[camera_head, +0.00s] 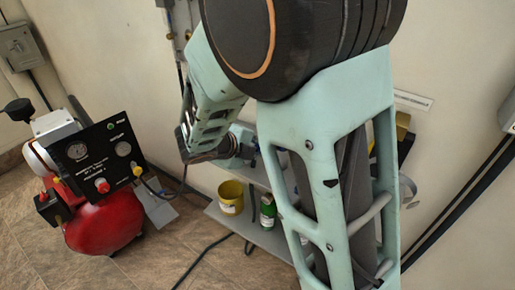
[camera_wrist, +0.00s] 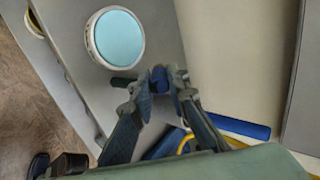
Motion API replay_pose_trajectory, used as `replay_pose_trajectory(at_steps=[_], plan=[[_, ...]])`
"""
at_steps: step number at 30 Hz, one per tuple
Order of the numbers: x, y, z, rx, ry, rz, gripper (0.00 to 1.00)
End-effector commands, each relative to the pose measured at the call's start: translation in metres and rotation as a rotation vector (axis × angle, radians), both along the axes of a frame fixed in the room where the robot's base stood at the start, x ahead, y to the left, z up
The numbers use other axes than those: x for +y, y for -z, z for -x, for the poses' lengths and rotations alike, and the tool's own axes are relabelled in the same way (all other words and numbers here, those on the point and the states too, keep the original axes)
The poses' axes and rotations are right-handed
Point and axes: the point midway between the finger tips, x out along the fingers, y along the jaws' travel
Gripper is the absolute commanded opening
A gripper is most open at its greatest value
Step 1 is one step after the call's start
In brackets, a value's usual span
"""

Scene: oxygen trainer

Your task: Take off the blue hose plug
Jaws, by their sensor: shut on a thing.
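My gripper (camera_wrist: 163,82) is shut on a small dark blue piece (camera_wrist: 159,74), which looks like the blue hose plug, in the wrist view. Its two fingers press it from either side and hide part of it. A short dark stub shows just left of the fingertips; I cannot tell whether it joins the plug. In the head view my arm hides most of the gripper, above the grey shelf by the wall, and the plug cannot be made out there.
A round container with a light blue top (camera_wrist: 117,38) stands on the grey shelf (camera_wrist: 160,30) close to the fingertips. A blue cylinder (camera_wrist: 244,128) lies right of the fingers. A yellow bucket (camera_head: 231,197) and a green can (camera_head: 268,211) stand lower. A red compressor (camera_head: 105,222) is at left.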

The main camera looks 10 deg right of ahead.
Motion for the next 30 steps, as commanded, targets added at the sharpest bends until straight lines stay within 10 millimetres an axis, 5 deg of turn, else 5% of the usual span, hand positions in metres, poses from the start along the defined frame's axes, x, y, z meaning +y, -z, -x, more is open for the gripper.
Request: replay_pose_trajectory(at_steps=[4,30], plan=[[0.0,0.014,0.0,-0.001,0.001,0.0,0.0],[0.0,0.022,0.0,0.0,0.001,0.0,0.0]])
